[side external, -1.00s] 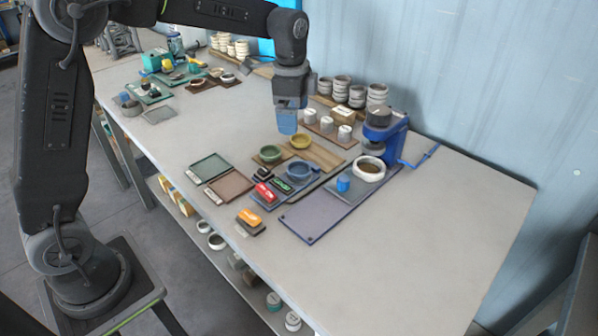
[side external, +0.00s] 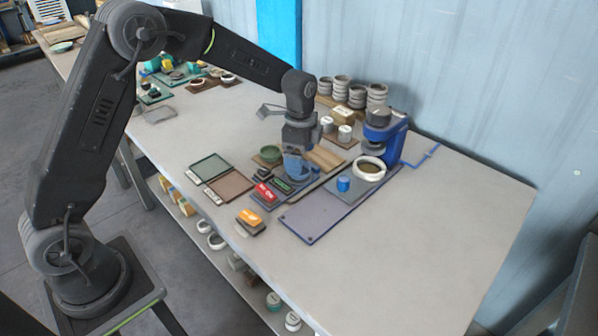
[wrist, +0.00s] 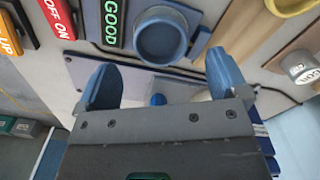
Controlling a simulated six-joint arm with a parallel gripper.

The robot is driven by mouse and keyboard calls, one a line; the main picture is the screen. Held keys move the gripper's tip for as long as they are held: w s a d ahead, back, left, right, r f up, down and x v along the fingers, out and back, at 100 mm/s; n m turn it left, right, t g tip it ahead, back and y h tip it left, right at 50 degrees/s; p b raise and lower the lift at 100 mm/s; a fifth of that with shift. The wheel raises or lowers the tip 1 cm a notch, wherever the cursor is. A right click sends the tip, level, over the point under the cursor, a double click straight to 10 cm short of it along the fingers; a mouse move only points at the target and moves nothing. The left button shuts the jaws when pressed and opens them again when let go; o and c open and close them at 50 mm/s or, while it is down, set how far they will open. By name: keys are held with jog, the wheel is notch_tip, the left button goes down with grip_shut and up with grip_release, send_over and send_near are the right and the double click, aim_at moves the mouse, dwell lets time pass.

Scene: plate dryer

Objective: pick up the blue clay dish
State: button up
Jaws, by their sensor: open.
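The blue clay dish (wrist: 162,40) is round with a raised rim and shows at the top centre of the wrist view, resting on a dark board. My gripper (wrist: 162,70) has two blue fingers, spread apart and empty; in the wrist view the dish lies beyond the fingertips, between their lines. In the side view my gripper (side external: 297,168) is low over the board, pointing down at the dish's spot. There the fingers and dish overlap in similar blue, so I cannot tell whether they touch.
Red (side external: 264,193) and green GOOD (side external: 283,186) labelled blocks lie close in front. A blue press (side external: 385,135) with a white ring (side external: 369,163) stands to the right. The table's right side (side external: 450,220) is clear.

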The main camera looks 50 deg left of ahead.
jog(key=shift+a+f, duration=0.1)
jog(key=shift+f, duration=1.75)
jog(key=c, duration=1.1)
